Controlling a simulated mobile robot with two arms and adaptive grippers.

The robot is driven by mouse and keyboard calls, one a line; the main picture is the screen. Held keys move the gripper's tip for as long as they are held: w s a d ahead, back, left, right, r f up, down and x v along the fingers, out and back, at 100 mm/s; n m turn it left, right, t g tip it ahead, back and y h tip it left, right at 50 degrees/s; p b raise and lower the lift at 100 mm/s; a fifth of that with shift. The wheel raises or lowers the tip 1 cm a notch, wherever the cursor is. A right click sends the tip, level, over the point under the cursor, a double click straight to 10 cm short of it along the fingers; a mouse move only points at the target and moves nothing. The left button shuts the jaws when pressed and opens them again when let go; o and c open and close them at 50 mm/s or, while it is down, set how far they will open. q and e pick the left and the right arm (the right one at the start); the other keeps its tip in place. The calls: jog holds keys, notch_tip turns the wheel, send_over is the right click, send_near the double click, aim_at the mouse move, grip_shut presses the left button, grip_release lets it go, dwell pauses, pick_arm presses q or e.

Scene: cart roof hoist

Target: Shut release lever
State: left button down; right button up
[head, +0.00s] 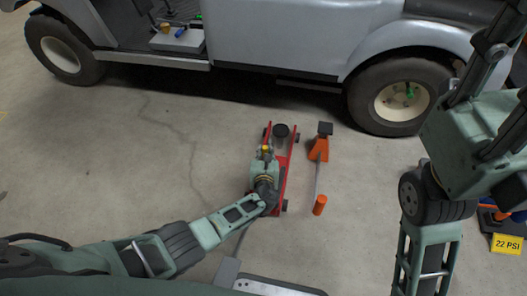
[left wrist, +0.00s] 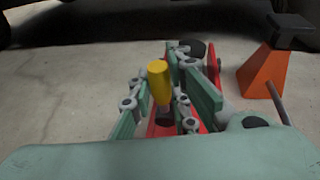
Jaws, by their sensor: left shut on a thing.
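The release lever with its yellow grip (head: 265,148) is on the red floor jack (head: 293,140). In the left wrist view the yellow grip (left wrist: 159,80) stands nearly upright between my fingers, with the red jack frame (left wrist: 207,108) behind it. My left gripper (head: 264,158) is over the jack and shut on the lever; its fingers also show in the left wrist view (left wrist: 157,105). The lever's lower end is partly hidden by the fingers. My right arm is at the right of the head view, and its fingers are not visible.
An orange jack stand (head: 318,150) with a black top is just right of the jack. A grey cart (head: 270,35) stands behind. A yellow 22 PSI tag (head: 506,243) is at lower right. Floor left is clear.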

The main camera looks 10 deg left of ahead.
pick_arm(q)
jog(key=shift+s+a+f, duration=0.25)
jog(key=shift+a+f, duration=0.05)
jog(key=shift+a, duration=0.05)
jog(key=c, duration=1.8)
grip_release()
jog(key=shift+r, duration=0.1)
jog(key=shift+o, duration=0.6)
jog(key=shift+w+d+r, duration=0.1)
jog(key=shift+d, duration=0.1)
jog(key=shift+r, duration=0.15)
jog(key=shift+d+r, duration=0.1)
jog(key=shift+r, duration=0.3)
jog(key=shift+a+r, duration=0.2)
jog(key=shift+r, duration=4.25)
